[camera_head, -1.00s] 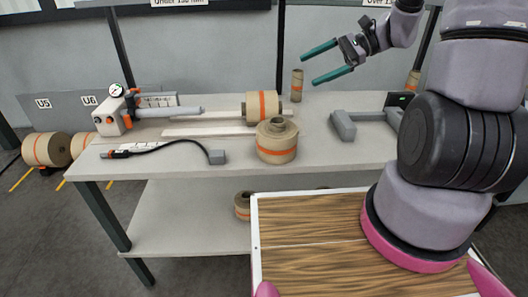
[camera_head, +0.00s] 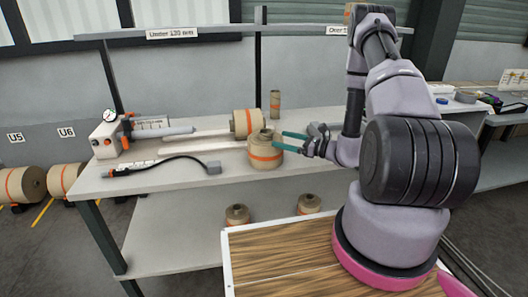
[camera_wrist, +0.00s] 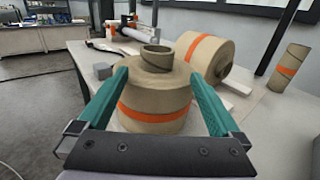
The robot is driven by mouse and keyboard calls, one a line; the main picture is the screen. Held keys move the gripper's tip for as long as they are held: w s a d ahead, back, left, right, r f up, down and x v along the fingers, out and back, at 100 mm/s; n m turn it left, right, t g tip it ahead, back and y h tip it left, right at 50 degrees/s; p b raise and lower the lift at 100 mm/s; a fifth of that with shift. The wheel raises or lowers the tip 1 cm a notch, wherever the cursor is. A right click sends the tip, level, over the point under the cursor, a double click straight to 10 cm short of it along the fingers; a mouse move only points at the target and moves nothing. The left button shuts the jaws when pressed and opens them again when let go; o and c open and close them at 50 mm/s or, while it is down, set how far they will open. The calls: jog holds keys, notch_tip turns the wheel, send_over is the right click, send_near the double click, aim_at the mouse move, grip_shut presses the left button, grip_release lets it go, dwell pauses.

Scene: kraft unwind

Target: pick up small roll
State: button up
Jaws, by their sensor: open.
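A tan kraft roll with an orange band and a raised core (camera_head: 263,155) stands upright near the front edge of the workbench (camera_head: 200,183). In the wrist view this roll (camera_wrist: 155,108) fills the space between my two green fingers. My gripper (camera_head: 281,141) is open at the right side of the roll, at about the height of its upper part. I cannot tell whether the fingers touch it. Behind it another banded roll (camera_head: 245,122) lies on its side. A narrow upright banded roll (camera_head: 275,104) stands farther back.
A device with a gauge and a grey bar (camera_head: 108,138) stands at the bench's left. A black cable with a grey block (camera_head: 213,167) lies in front. Several more rolls sit on the lower shelf (camera_head: 237,215) and the floor (camera_head: 28,184).

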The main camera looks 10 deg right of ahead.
aim_at(265, 134)
jog(key=x, duration=0.7)
jog(key=shift+a+r, duration=0.25)
jog(key=shift+a, duration=0.2)
jog(key=shift+c, duration=0.3)
grip_shut()
